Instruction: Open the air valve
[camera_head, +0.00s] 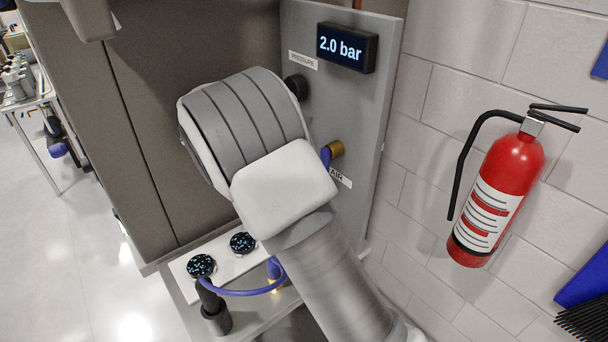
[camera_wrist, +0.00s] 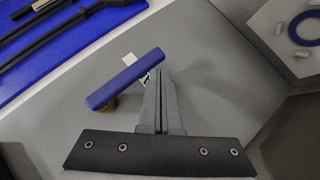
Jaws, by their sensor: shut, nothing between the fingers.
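The air valve has a blue lever handle (camera_wrist: 126,79) and a brass body (camera_wrist: 103,106), mounted on the grey panel. In the head view the brass part (camera_head: 337,148) and a bit of the blue handle (camera_head: 325,157) show beside my arm, above the AIR label (camera_head: 341,179). My gripper (camera_wrist: 161,73) is shut and empty in the wrist view. Its fingertips are just beside the right end of the handle; I cannot tell whether they touch it. My arm hides the gripper in the head view. A display (camera_head: 346,47) on the panel reads 2.0 bar.
A black knob (camera_head: 296,86) sits on the panel near the PRESSURE label. A red fire extinguisher (camera_head: 497,190) hangs on the wall at right. Below my arm, a shelf holds two dark round pieces (camera_head: 201,265) and a blue hose (camera_head: 245,292).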

